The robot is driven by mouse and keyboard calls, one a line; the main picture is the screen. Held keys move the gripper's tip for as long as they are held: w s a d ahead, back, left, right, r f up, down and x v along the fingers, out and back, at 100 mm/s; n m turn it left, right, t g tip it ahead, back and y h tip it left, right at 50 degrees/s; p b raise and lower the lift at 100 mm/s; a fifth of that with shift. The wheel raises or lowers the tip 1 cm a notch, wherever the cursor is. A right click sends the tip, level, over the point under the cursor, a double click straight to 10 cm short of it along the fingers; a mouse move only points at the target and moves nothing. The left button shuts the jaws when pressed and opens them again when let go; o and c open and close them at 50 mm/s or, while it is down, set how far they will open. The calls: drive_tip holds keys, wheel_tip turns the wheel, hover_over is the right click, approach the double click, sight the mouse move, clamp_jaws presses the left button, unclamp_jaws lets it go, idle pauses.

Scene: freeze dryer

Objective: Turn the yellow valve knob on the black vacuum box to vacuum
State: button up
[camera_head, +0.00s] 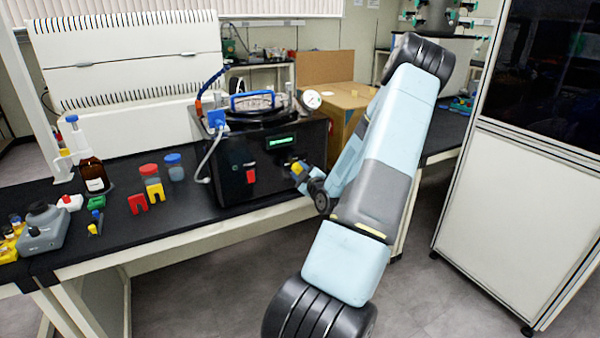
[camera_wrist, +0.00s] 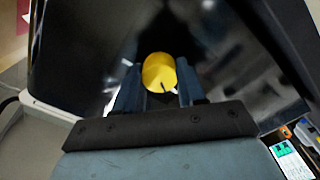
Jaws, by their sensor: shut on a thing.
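The black vacuum box (camera_head: 268,160) stands on the black bench top, with a green-lit display and a red switch on its front. The yellow valve knob (camera_head: 297,168) is at the right of that front face. In the wrist view the knob (camera_wrist: 159,72) is round, with a dark mark near its lower edge. My gripper (camera_wrist: 157,88) has its two dark fingers on either side of the knob, shut on it. In the head view my gripper (camera_head: 305,175) reaches the knob from the right. The valve's labels cannot be read.
A cardboard box (camera_head: 340,105) stands behind and right of the vacuum box. Left on the bench (camera_head: 170,215) are a brown bottle (camera_head: 93,175), red- and blue-capped jars (camera_head: 151,180) and a grey device (camera_head: 42,230). A white cabinet (camera_head: 510,210) stands at the right.

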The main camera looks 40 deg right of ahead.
drive_tip(key=m, duration=0.5)
drive_tip(key=shift+f, duration=0.1)
drive_tip(key=m, duration=0.6)
drive_tip(key=shift+s+m, duration=0.1)
drive_tip(key=shift+m, duration=0.2)
drive_tip(key=m, duration=1.2)
drive_tip(key=shift+s+d+f, duration=0.1)
drive_tip(key=shift+d+f, duration=0.05)
drive_tip(key=o, duration=0.8)
drive_tip(key=shift+c, duration=0.2)
drive_tip(key=o, duration=0.3)
drive_tip(key=v, duration=1.3)
drive_tip(key=shift+s, duration=0.3)
